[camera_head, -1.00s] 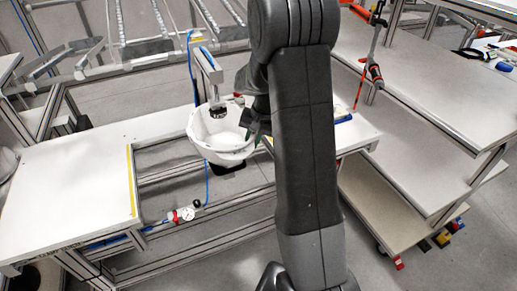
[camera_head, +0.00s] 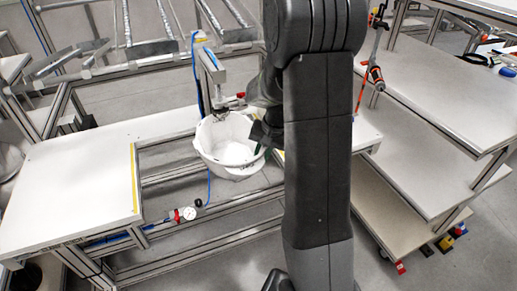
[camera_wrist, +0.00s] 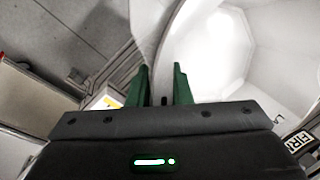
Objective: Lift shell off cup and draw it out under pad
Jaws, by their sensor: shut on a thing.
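The white helmet shell (camera_head: 228,150) hangs open side up in the gap of the workbench, in the head view. My gripper (camera_head: 259,146) is at its right rim, partly hidden behind my arm. In the wrist view the two green fingers of my gripper (camera_wrist: 160,82) are shut on the wall of the shell (camera_wrist: 215,50). The dark pad (camera_head: 221,114) on its post is at the shell's back rim; whether it touches the shell I cannot tell. The cup is not visible; the shell hides the space below it.
The white bench top (camera_head: 75,185) with a yellow strip lies to the left. A red and white valve (camera_head: 185,214) with a gauge sits on the frame below. The post (camera_head: 207,75) carrying the pad stands behind the shell. White shelves (camera_head: 430,120) stand at the right.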

